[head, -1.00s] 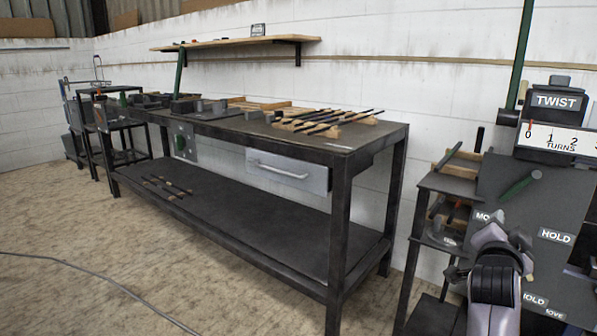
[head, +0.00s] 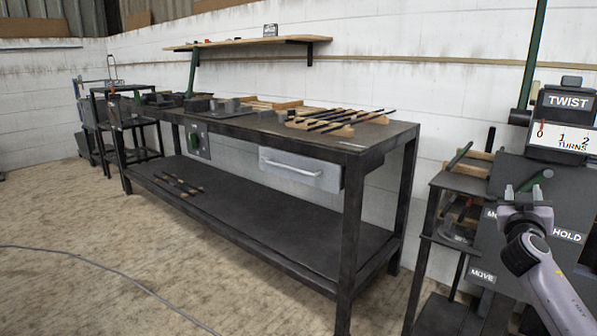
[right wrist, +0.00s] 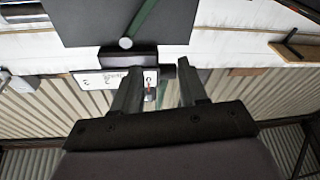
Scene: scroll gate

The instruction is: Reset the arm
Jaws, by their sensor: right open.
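My right gripper (head: 522,190) is raised in front of the dark panel of the twist station at the right of the head view. Its two fingers point up, are apart, and hold nothing. In the right wrist view the same gripper (right wrist: 158,85) shows two spread fingers with nothing between them. Beyond them, upside down, is the white turns scale (right wrist: 112,80). In the head view the scale (head: 565,138) reads 0, 1, 2 under a TWIST sign (head: 568,101). My left gripper is not in view.
A long dark workbench (head: 250,215) with a drawer (head: 300,170) stands in the middle, with dark rods (head: 335,122) on wooden racks on top. A small shelf stand (head: 455,205) is left of the panel. A cable (head: 110,275) lies on the open floor.

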